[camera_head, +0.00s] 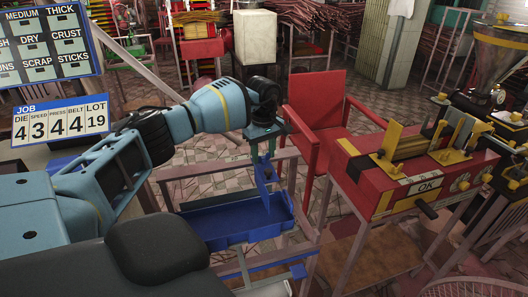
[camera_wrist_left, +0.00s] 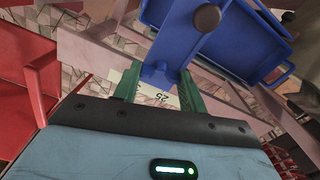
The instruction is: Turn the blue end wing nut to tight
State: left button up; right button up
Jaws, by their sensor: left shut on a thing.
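My left gripper (camera_head: 264,154) comes in from the left and points down above a blue tray (camera_head: 216,226). Its green fingers are shut on a blue piece (camera_head: 263,181) that hangs down toward the tray. In the left wrist view this blue piece (camera_wrist_left: 160,76) sits between the fingers and widens away from them. A dark round knob or disc (camera_wrist_left: 207,18) shows at its far end. I cannot tell whether the piece touches the tray, or whether it is the wing nut. No separate blue wing nut can be made out. My right gripper is not in view.
A red chair (camera_head: 316,112) stands just right of the gripper. A red machine (camera_head: 372,192) with yellow parts and an OK label stands at the right, with more machinery beyond it. A job sign (camera_head: 60,121) stands at the left. Pink rails surround the blue tray.

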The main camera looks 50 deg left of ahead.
pick_arm(q)
jog(key=shift+m, duration=1.1)
jog(key=o, duration=1)
jog(key=shift+r, duration=0.1)
notch_tip(320, 180, up, 8)
jog(key=shift+f, duration=0.15)
